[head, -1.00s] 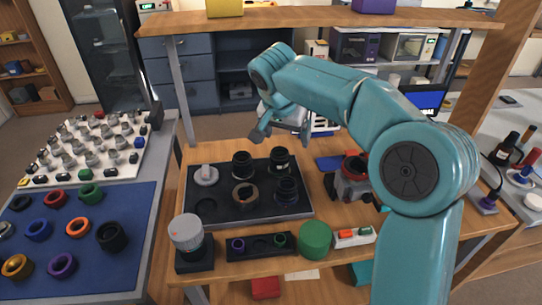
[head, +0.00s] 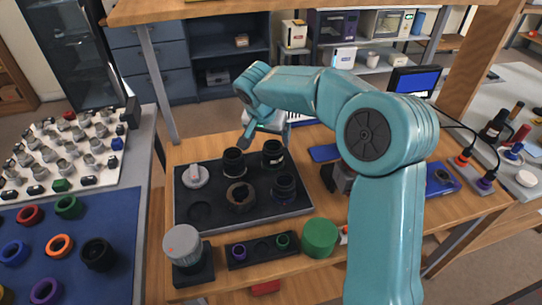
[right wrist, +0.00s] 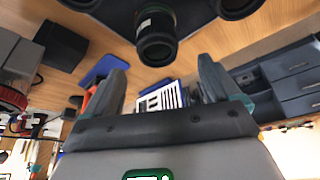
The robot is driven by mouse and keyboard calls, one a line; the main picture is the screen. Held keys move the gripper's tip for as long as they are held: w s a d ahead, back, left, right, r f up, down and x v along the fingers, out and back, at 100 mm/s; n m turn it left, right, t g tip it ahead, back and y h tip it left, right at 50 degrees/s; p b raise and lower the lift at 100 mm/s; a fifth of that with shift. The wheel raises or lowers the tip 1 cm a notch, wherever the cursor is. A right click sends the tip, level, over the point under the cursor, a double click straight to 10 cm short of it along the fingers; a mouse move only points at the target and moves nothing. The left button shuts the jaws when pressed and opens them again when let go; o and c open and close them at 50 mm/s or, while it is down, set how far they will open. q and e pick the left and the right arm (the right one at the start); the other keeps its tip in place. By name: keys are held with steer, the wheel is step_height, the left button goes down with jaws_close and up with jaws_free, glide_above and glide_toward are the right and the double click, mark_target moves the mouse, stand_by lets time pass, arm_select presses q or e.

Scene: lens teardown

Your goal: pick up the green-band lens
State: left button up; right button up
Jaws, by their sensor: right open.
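A black lens with a faint green band (head: 272,154) stands upright at the far right of the dark tray (head: 200,229). It also shows in the right wrist view (right wrist: 157,45), at the top middle, with a thin green mark near its base. My right gripper (head: 265,136) is just behind the tray's far edge, close to this lens and partly hidden by its own wrist. In the right wrist view my gripper (right wrist: 162,78) has its fingers wide apart with nothing between them, and the lens lies beyond the fingertips. My left gripper is out of view.
Other black lenses (head: 233,163) stand close by in the tray, with a grey cap (head: 195,176). In front are a grey knurled cylinder (head: 183,243), a small ring holder (head: 262,252) and a green cylinder (head: 320,237). A blue mat with coloured rings (head: 115,212) lies left.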

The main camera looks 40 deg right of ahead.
mark_target(273, 145)
steer(key=shift+s+x, duration=0.2)
steer(key=shift+x, duration=0.85)
steer(key=x, duration=0.4)
steer(key=shift+w+d+f+p, duration=0.1)
steer(key=shift+d+f+p, duration=0.15)
steer(key=shift+f+p, duration=0.05)
steer(key=c, duration=1.2)
steer(key=shift+c, duration=0.9)
steer(key=shift+r, duration=0.1)
steer(key=shift+r, duration=0.1)
